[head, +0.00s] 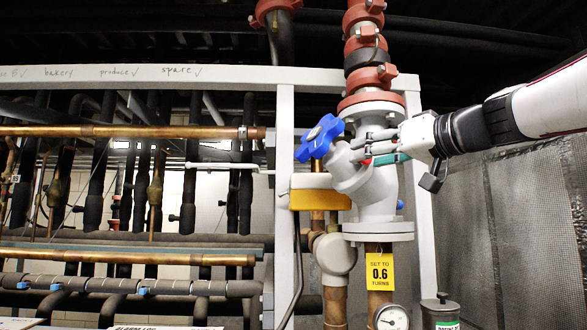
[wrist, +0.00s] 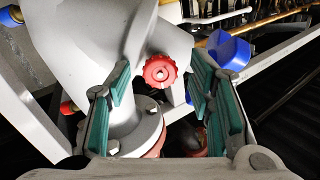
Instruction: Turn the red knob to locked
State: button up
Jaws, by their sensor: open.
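The red knob (wrist: 160,70) is a small scalloped wheel with a pale centre, on the side of the grey valve body (wrist: 90,35). In the wrist view it sits between and just beyond the fingertips of my open gripper (wrist: 159,82), with a gap on both sides. In the head view my gripper (head: 358,150) reaches in from the right against the grey valve body (head: 375,195). There only a small bit of red shows between the fingers, and the knob is mostly hidden. No locked marking is readable.
A blue handwheel (head: 318,137) stands left of my gripper and also shows in the wrist view (wrist: 228,50). A gauge (head: 391,318) sits below. White frame posts (head: 284,230) and red-coupled pipe (head: 364,45) surround the valve.

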jog(key=shift+c, duration=0.3)
grip_shut()
jog(key=shift+m, duration=0.3)
jog(key=shift+m+p, duration=1.3)
jog(key=shift+m, duration=7.3)
